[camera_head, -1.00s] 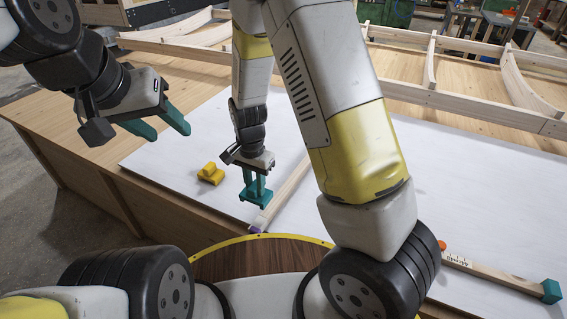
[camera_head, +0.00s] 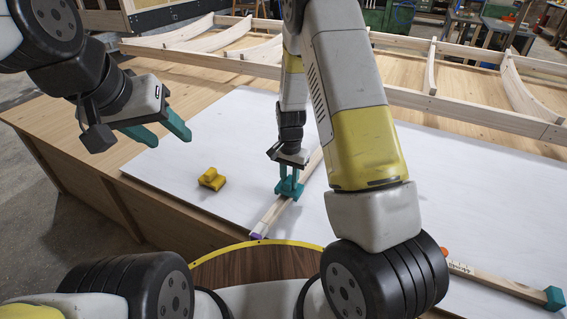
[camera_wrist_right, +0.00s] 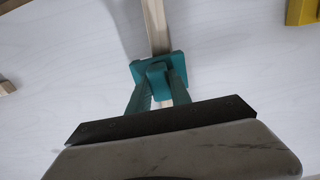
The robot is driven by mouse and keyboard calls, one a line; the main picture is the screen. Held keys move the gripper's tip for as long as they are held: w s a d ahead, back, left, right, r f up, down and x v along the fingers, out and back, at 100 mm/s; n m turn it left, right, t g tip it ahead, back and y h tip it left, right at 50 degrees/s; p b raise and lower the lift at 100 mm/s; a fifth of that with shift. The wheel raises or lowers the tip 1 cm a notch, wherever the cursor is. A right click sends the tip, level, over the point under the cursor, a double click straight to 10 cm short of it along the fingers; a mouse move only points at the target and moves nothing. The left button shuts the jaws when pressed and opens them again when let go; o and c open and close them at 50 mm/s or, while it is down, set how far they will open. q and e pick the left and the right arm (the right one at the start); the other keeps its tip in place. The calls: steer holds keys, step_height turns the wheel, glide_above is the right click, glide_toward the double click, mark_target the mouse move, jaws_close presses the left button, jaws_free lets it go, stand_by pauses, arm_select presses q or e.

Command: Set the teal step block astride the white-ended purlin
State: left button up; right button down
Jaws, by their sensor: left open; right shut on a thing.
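The teal step block (camera_head: 290,190) is in my right gripper (camera_head: 288,179), whose teal fingers point down and are shut on it. The block is over a pale wooden purlin (camera_head: 271,215) with a purple near tip and a whitish stretch beside it. In the right wrist view the block (camera_wrist_right: 178,60) lies across the line of the purlin (camera_wrist_right: 154,28), which shows on both sides of it. I cannot tell whether the block touches or straddles the wood. My left gripper (camera_head: 168,133) is open and empty, above the left part of the white board.
A yellow block (camera_head: 212,179) lies on the white board (camera_head: 235,120), left of the purlin. Another wooden bar (camera_head: 495,280) with a teal end and white label lies at the right. A wooden rib frame (camera_head: 440,100) runs along the back. My right arm hides part of the board.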

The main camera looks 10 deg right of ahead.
steer(key=shift+f, duration=0.3)
steer(key=shift+f, duration=0.4)
steer(key=c, duration=1.2)
jaws_free()
steer(key=shift+o, duration=0.2)
step_height(320, 180, up, 13)
step_height(320, 180, up, 16)
steer(key=n+t+y, duration=0.2)
steer(key=n+t, duration=0.1)
glide_above(289, 179)
steer(key=s+d, duration=0.2)
steer(key=s, duration=0.7)
steer(key=s+r+n+t, duration=0.1)
steer(key=s+r+n, duration=0.1)
steer(key=s, duration=0.4)
steer(key=s+d+r+n+t, duration=0.1)
steer(key=s+r+n+t, duration=0.1)
steer(key=s+r, duration=0.3)
steer(key=shift+s, duration=1.1)
